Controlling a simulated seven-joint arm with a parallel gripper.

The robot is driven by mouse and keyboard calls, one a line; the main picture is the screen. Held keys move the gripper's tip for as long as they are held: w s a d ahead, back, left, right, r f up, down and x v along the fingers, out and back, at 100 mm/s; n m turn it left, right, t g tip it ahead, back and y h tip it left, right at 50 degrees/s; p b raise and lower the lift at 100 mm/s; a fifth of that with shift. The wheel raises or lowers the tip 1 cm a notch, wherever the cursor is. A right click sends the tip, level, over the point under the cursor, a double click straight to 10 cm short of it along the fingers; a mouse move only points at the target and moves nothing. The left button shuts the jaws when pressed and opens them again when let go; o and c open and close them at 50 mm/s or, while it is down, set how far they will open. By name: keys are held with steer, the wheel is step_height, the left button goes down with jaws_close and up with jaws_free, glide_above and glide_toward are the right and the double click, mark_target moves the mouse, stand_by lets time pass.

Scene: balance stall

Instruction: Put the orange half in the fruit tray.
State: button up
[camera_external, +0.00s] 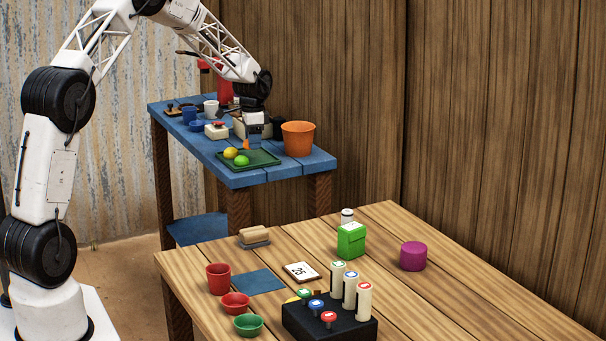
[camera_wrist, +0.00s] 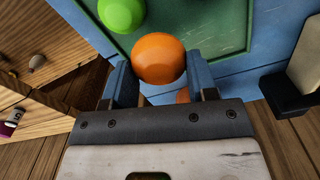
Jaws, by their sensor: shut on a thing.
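The orange half (camera_wrist: 160,57) is between the two blue fingers of my gripper (camera_wrist: 159,76) in the wrist view, and the gripper is shut on it. In the external view my gripper (camera_external: 251,134) points down over the blue table, with the orange half (camera_external: 246,144) small at its tips. The green fruit tray (camera_external: 268,158) lies just below; it also shows in the wrist view (camera_wrist: 222,25). The orange half overlaps the tray's edge there. I cannot tell its exact height. A lime (camera_external: 241,160) and a lemon (camera_external: 230,153) are in the tray.
An orange pot (camera_external: 298,139) stands right of the tray on the blue table (camera_external: 285,172). The wooden table (camera_external: 440,290) in front holds cups, bottles and a black block.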

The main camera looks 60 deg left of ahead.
mark_target(261, 156)
steer(key=shift+w+a+f, duration=0.1)
steer(key=shift+w+a, duration=0.45)
steer(key=shift+w, duration=0.3)
steer(key=shift+w+a+f, duration=0.1)
steer(key=shift+w+a, duration=0.4)
steer(key=shift+w, duration=0.3)
steer(key=shift+f, duration=0.1)
steer(key=shift+f, duration=1.65)
steer(key=shift+f, duration=0.15)
steer(key=o, duration=0.9)
step_height(261, 156, up, 12)
